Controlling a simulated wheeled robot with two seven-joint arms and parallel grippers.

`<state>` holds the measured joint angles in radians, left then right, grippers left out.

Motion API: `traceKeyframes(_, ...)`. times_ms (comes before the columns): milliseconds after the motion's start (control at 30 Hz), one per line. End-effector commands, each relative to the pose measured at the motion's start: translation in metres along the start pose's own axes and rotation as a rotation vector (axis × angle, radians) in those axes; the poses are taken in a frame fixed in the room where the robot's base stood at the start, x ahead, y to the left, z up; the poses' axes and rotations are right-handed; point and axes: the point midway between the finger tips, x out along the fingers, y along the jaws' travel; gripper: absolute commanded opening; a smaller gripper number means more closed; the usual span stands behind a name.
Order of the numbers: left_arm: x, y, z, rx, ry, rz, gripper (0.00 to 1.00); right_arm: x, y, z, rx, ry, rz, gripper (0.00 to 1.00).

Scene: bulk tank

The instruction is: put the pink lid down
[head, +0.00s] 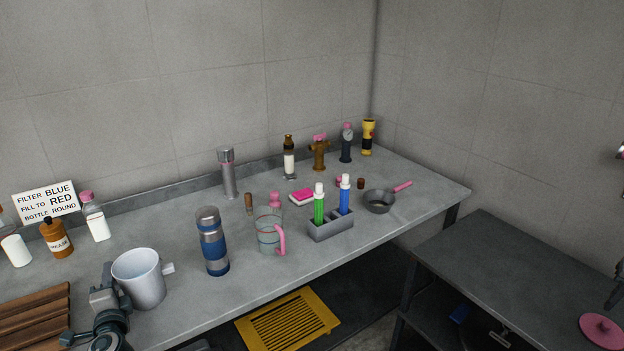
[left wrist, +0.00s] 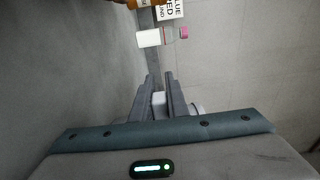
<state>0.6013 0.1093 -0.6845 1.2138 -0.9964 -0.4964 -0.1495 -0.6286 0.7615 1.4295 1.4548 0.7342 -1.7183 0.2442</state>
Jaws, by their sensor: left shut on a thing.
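The pink lid (head: 598,334) is a round disc with a small raised knob, low at the right edge of the head view, over the dark lower table. Whether it touches that table is unclear. A dark part at the right edge, just above the lid, looks like my right gripper (head: 614,298); it is cut off and its hold on the lid cannot be made out. My left gripper (head: 112,296) is shut on the left side of a white mug (head: 143,283). In the left wrist view the fingers (left wrist: 160,100) close on a pale part of it.
The grey counter (head: 250,308) holds a blue flask (head: 213,245), a glass jug (head: 267,232), a bottle rack (head: 331,230) and a small pan (head: 379,203). A slatted wooden board (head: 30,315) lies at left. The dark lower table (head: 510,270) has clear room left of the lid.

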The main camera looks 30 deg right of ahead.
Motion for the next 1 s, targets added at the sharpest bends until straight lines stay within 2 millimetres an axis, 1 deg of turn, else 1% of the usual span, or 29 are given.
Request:
traceKeyframes(33,0.000,0.001,0.000,0.000,0.000,0.001,0.00,-0.009,0.000,-0.001,-0.001,0.003,0.000,0.36)
traceKeyframes(100,0.000,0.001,0.000,0.000,-0.001,0.001,0.00,-0.019,0.000,0.000,0.000,0.002,0.001,0.36)
traceKeyframes(200,0.000,0.001,0.000,0.000,-0.001,0.001,0.00,-0.031,0.000,-0.001,0.001,0.002,0.001,0.36)
traceKeyframes(300,0.000,0.001,0.000,0.000,-0.001,0.001,0.00,-0.039,0.000,0.000,0.000,0.001,0.001,0.36)
traceKeyframes(433,0.000,0.001,0.000,0.000,-0.001,0.001,0.00,-0.043,0.000,0.000,0.000,0.001,0.000,0.36)
traceKeyframes(833,0.000,0.001,0.000,0.000,-0.001,0.001,0.00,-0.043,0.000,0.000,0.001,0.000,0.000,0.36)
traceKeyframes(867,0.000,0.001,0.000,0.000,-0.001,0.001,0.00,-0.043,0.000,0.000,0.001,0.000,0.000,0.38)
traceKeyframes(900,0.000,0.001,0.000,0.000,-0.001,0.001,0.00,-0.042,0.000,0.000,0.001,0.000,0.000,0.48)
traceKeyframes(967,0.000,0.001,0.000,0.000,-0.001,0.001,0.00,-0.042,0.001,0.000,0.001,0.002,0.001,0.62)
traceKeyframes(1000,0.000,0.001,0.000,0.000,-0.001,0.001,0.00,-0.041,0.001,0.001,0.002,0.005,0.001,0.72)
